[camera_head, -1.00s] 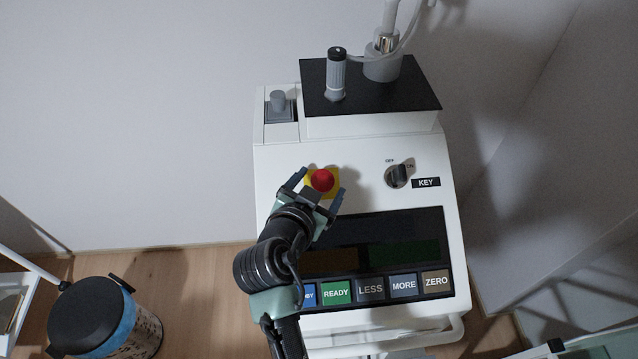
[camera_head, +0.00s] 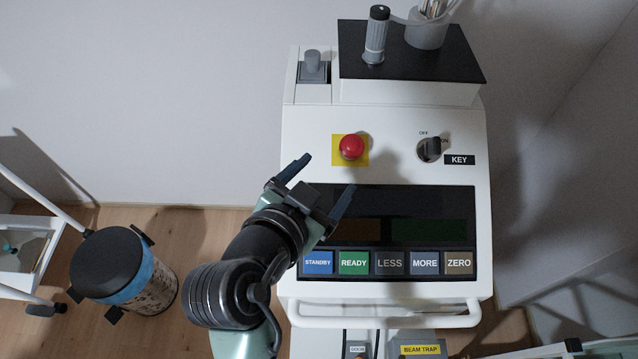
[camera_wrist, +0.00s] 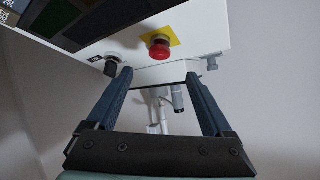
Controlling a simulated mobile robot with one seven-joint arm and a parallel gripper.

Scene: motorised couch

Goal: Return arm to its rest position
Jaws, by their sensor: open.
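My gripper (camera_head: 322,184) is open and empty in the head view, in front of the left part of the white console (camera_head: 300,125). Its two dark blue fingers are spread, and nothing is between them. The fingers also show in the wrist view (camera_wrist: 158,82). The red emergency button (camera_head: 351,147) on its yellow plate lies beyond the fingertips, apart from them. In the wrist view the red button (camera_wrist: 159,48) is above the gap between the fingers. My arm covers part of the console's lower left edge.
The console carries a dark display panel (camera_head: 400,200), labelled buttons such as READY (camera_head: 354,263), and a key switch (camera_head: 430,150). A front rail (camera_head: 390,318) runs below. A lidded bin (camera_head: 108,265) and a white cart (camera_head: 22,255) stand at left. Open floor lies between bin and console.

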